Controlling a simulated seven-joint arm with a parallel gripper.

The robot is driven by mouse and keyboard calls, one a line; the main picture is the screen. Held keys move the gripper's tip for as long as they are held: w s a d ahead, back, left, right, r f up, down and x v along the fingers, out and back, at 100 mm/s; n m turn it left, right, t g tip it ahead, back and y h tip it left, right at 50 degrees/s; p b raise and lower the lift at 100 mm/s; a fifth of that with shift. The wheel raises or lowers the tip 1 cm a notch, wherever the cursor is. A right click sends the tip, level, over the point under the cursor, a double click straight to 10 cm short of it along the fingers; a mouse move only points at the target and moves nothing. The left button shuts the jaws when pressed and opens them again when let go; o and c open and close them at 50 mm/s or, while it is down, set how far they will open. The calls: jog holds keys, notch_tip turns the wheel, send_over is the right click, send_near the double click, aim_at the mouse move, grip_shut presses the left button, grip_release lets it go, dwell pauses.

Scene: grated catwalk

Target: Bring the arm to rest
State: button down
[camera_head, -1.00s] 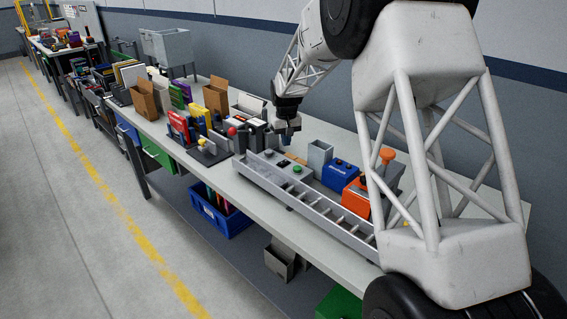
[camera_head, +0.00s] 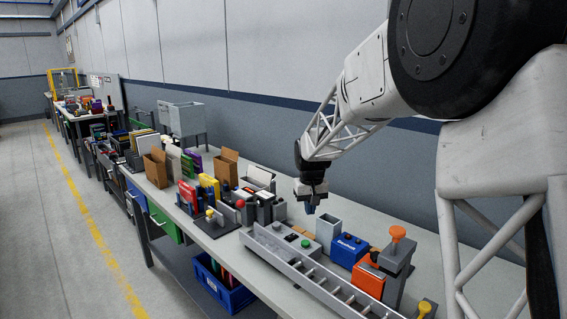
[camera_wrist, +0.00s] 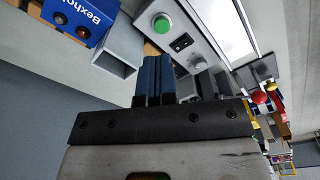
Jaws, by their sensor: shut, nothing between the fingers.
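My gripper (camera_head: 310,208) hangs from the white lattice arm above the back part of the long grey workbench (camera_head: 216,244). Its fingers point down and look closed together, with nothing held. In the wrist view the blue-tipped fingers (camera_wrist: 155,80) lie side by side. Beyond them show a grey open box (camera_wrist: 120,48) and a panel with a green button (camera_wrist: 162,23). The gripper appears above these things and apart from them; the exact height is hard to tell.
Near the gripper stand a grey open bin (camera_head: 327,228), a blue Bexhol-marked box (camera_head: 348,250), an orange box (camera_head: 369,279) and a long slotted grey tray (camera_head: 318,283). Boxes and books crowd the bench to the left. The floor aisle (camera_head: 50,230) on the left is clear.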

jog(key=s+d+r, duration=0.2)
jog(key=s+r, duration=0.1)
jog(key=s, duration=0.3)
jog(key=s+d+r, duration=0.2)
jog(key=s+r, duration=0.1)
jog(key=s, duration=0.4)
jog(key=s+d+m+t, duration=0.1)
jog(key=s+d, duration=0.2)
jog(key=s, duration=1.4)
jog(key=s+d+f+m+t, duration=0.1)
jog(key=s+d, duration=0.2)
jog(key=s, duration=1.4)
jog(key=shift+s+d+f+m, duration=0.15)
jog(key=shift+s+f+m, duration=0.1)
jog(key=shift+m, duration=0.05)
